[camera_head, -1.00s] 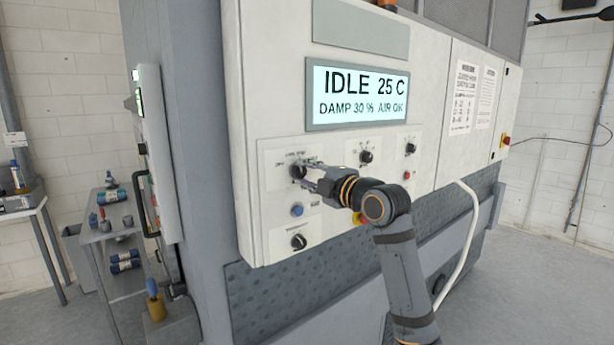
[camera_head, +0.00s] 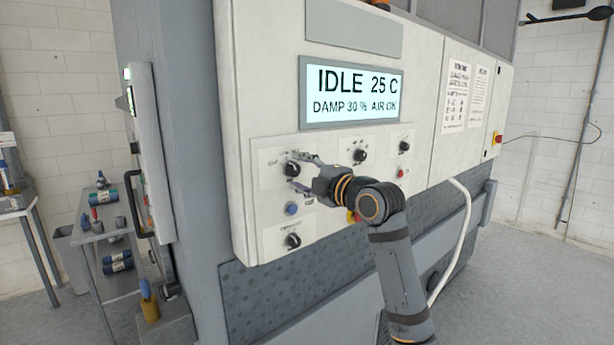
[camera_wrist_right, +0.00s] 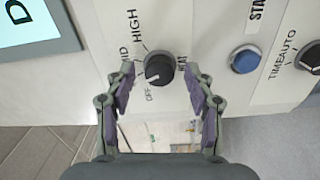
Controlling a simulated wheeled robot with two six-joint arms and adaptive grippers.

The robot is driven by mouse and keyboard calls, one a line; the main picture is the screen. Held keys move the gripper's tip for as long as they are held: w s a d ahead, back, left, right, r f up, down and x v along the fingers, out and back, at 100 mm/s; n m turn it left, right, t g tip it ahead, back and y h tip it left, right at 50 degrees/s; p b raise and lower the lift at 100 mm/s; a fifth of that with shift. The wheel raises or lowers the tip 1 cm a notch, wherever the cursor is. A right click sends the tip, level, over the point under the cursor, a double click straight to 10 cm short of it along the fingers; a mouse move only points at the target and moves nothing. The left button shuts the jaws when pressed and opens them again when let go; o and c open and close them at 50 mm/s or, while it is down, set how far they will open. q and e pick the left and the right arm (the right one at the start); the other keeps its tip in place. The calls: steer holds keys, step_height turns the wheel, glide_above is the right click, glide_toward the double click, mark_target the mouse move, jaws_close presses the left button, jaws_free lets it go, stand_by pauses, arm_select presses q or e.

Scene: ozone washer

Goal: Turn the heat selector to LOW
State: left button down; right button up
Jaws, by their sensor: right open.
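The heat selector is a black round knob (camera_head: 292,168) on a white plate at the left of the machine's control panel. In the right wrist view the knob (camera_wrist_right: 158,68) has a pale mark on its lower-left face, toward the OFF lettering. HIGH is printed at its upper left; labels at its left and right are partly hidden by my fingers. My right gripper (camera_head: 303,171) is open at the knob. Its fingers (camera_wrist_right: 160,72) stand on either side of the knob, with visible gaps. My left gripper is not in view.
A blue button (camera_head: 291,209) and a lower black timer knob (camera_head: 292,241) sit under the selector. More knobs (camera_head: 360,155) and a red button are to the right. The display (camera_head: 352,94) reads IDLE 25 C. A cart (camera_head: 100,235) stands at left.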

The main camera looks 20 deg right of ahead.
steer(key=v, duration=1.2)
steer(key=shift+w, duration=0.15)
